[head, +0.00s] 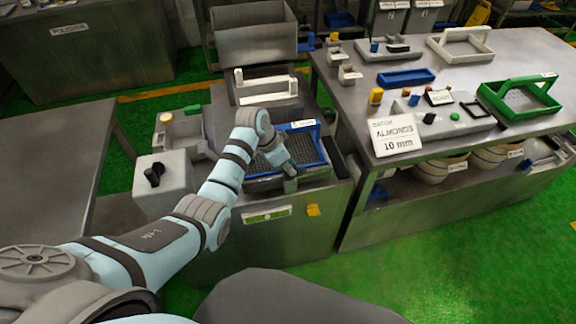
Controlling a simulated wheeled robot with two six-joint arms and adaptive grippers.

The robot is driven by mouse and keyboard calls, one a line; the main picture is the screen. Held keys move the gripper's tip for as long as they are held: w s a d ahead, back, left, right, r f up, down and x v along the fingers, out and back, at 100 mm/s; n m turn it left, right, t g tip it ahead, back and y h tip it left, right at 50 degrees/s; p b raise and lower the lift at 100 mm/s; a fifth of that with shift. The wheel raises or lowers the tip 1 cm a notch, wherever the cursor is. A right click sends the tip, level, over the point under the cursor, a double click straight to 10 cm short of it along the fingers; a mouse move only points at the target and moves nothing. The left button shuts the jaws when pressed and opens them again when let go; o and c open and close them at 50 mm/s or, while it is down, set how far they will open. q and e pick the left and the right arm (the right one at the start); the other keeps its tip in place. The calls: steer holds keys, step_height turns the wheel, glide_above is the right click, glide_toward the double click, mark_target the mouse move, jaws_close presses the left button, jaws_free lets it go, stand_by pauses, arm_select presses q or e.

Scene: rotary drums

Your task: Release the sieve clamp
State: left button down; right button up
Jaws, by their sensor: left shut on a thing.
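The sieve (312,147), with a blue frame and dark mesh, sits in the top of a grey metal machine (235,245). My left gripper (290,184) points down at the sieve's front edge. It is shut on a small part there, apparently the sieve clamp, which the fingers mostly hide. My left wrist and forearm cover the left part of the sieve. My right gripper is not in view.
A grey box with a black knob (153,174) stands left of the machine.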

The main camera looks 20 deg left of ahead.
arm_select(q)
steer(key=shift+a+r+m, duration=0.1)
steer(key=shift+m, duration=0.5)
steer(key=shift+m+g+h, duration=0.4)
steer(key=shift+m+h, duration=0.1)
steer(key=shift+m, duration=0.2)
steer(key=c, duration=1.6)
jaws_free()
steer(key=shift+c, duration=0.2)
steer(key=v, duration=1.2)
